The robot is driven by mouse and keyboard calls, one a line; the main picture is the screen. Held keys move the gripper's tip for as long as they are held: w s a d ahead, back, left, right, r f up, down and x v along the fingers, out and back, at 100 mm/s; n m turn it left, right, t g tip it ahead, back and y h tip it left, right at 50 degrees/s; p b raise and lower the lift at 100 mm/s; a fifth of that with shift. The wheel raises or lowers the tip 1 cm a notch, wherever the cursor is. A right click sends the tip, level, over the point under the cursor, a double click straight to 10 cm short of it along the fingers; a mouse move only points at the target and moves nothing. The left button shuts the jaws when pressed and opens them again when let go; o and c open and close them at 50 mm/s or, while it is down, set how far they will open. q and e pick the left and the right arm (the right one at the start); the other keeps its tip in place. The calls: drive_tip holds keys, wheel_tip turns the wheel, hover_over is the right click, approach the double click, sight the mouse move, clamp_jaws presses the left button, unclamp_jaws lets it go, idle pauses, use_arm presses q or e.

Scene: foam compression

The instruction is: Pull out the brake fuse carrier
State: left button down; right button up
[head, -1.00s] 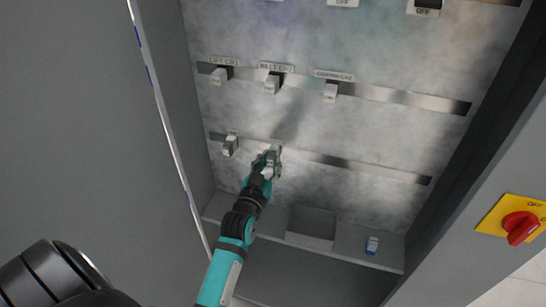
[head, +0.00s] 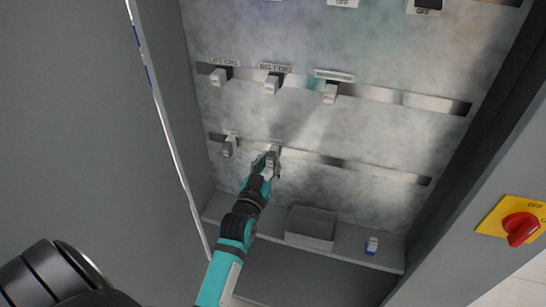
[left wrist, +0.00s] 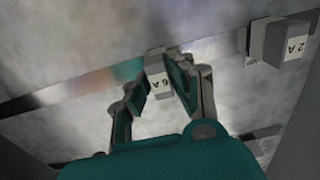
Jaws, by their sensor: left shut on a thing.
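A row of pale fuse carriers sits on the lower rail of the cabinet's back panel. My left gripper (head: 268,164) reaches up to this rail and is shut on the right one of two carriers there, the held fuse carrier (head: 273,150). In the left wrist view its face (left wrist: 158,84) reads like "6 A" and sits between the fingers of my left gripper (left wrist: 160,90). The label above the held carrier is not readable. My right gripper is not in view.
Three carriers, among them the lift one (head: 218,77) and the belt one (head: 271,84), sit on the upper rail. A red switch (head: 520,228) is at the right.

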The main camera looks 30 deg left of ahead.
sight(270, 163)
use_arm(q)
drive_tip(key=shift+s+f, duration=0.1)
drive_tip(key=shift+s, duration=0.05)
drive_tip(key=shift+s+d, duration=0.15)
drive_tip(key=shift+s, duration=0.25)
drive_tip(key=shift+p+v, duration=0.5)
drive_tip(key=shift+v, duration=0.25)
drive_tip(key=shift+p+v, duration=0.5)
drive_tip(key=shift+v, duration=0.75)
drive_tip(key=shift+p+v, duration=0.35)
drive_tip(key=shift+v, duration=0.9)
